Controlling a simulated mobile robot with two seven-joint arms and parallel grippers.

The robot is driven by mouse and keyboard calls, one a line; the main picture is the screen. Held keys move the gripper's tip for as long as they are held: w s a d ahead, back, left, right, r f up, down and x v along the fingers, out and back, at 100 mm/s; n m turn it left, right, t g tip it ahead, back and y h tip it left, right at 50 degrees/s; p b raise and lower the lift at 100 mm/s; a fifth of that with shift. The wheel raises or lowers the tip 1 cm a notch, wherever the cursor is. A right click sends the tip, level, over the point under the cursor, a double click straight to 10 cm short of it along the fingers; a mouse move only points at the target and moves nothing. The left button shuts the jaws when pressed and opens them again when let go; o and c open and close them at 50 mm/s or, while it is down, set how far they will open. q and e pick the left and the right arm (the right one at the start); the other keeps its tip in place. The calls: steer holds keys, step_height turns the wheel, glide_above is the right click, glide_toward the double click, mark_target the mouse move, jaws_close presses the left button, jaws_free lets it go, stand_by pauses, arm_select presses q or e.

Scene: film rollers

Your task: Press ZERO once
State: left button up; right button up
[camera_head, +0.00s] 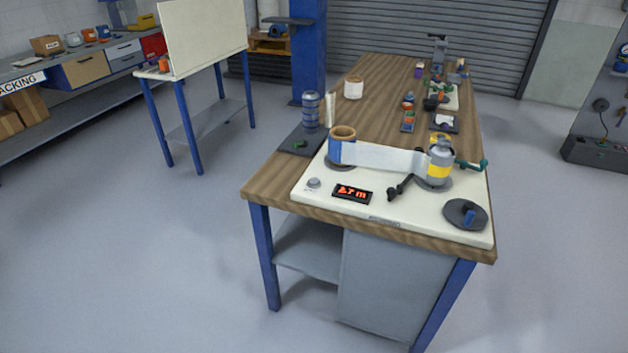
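A film winding unit with a cream base plate (320,199) sits on the near end of the wooden workbench. A small grey round button (313,183) is at its front left, with a label too small to read. Right of the button is a black display (352,194) with orange-red characters. A blue-and-tan roll (341,146) stands at the back left of the plate, and white film (384,158) stretches from it to a grey-and-yellow roller (439,162). Neither of my grippers shows in this view.
A black crank handle (400,187) and a dark round disc (465,214) are on the plate. A dark pad (298,142) with a blue cylinder (311,111) lies behind it at left. Floor in front of the bench (372,119) is clear.

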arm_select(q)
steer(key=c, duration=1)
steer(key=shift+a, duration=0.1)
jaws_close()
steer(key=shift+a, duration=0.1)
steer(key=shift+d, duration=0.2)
